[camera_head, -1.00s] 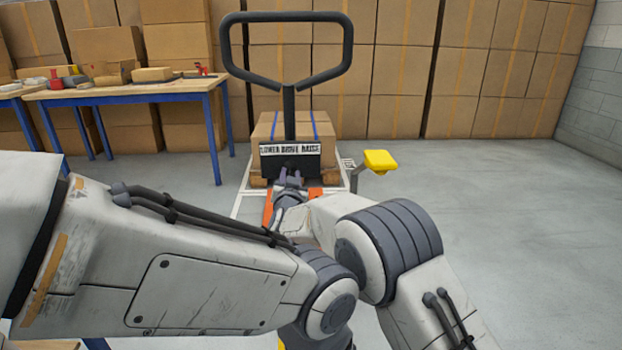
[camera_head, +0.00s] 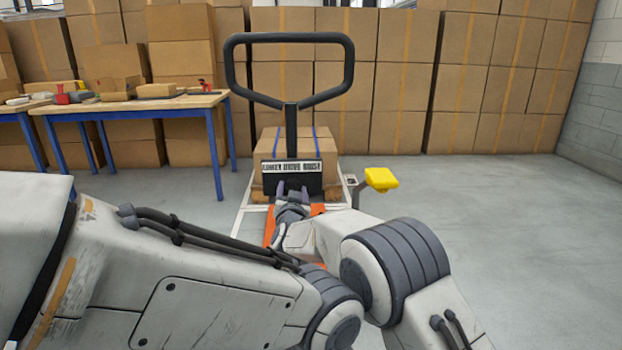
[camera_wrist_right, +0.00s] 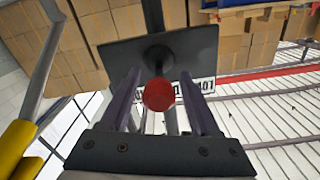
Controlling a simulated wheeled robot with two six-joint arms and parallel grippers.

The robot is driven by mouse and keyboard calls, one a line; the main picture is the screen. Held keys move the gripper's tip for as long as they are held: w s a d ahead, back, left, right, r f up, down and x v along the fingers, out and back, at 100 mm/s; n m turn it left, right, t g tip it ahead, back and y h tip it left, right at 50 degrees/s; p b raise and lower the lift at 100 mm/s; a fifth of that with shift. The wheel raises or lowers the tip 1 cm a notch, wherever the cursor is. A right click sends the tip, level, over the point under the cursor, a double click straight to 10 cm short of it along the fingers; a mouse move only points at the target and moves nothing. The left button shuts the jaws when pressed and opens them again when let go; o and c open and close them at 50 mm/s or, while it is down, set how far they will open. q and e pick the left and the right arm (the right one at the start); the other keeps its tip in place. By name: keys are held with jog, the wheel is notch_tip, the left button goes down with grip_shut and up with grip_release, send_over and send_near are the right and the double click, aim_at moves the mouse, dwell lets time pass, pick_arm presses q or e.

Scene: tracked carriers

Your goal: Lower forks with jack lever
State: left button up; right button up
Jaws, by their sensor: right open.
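The pallet jack has a black loop handle (camera_head: 347,68) standing upright. Below it is a black plate (camera_head: 311,183) with a white label of lower, drive and raise positions. The jack lever's red knob (camera_wrist_right: 159,94) shows in the right wrist view, in front of the plate (camera_wrist_right: 190,50). My right gripper (camera_head: 292,187) is at the plate in the head view. In the wrist view its two fingers (camera_wrist_right: 159,82) are open, one on each side of the knob, with visible gaps. The lever shaft is mostly hidden behind the knob. My left gripper is not in view.
A cardboard box (camera_head: 328,147) with blue straps sits behind the plate. A yellow block on a post (camera_head: 381,179) stands right of the jack. A blue-legged workbench (camera_head: 130,104) with tools is at the left. Stacked cartons (camera_head: 400,65) line the back. Floor at right is clear.

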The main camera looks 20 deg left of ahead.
aim_at(293, 168)
notch_tip(293, 168, up, 4)
jog(key=shift+d+r+p, duration=0.1)
jog(key=shift+p, duration=0.75)
jog(key=s+d+r, duration=0.1)
jog(key=d+r, duration=0.2)
jog(key=d, duration=0.2)
jog(key=s+d+r+p, duration=0.1)
jog(key=s+d+r, duration=0.1)
jog(key=d, duration=0.4)
jog(key=shift+r, duration=0.45)
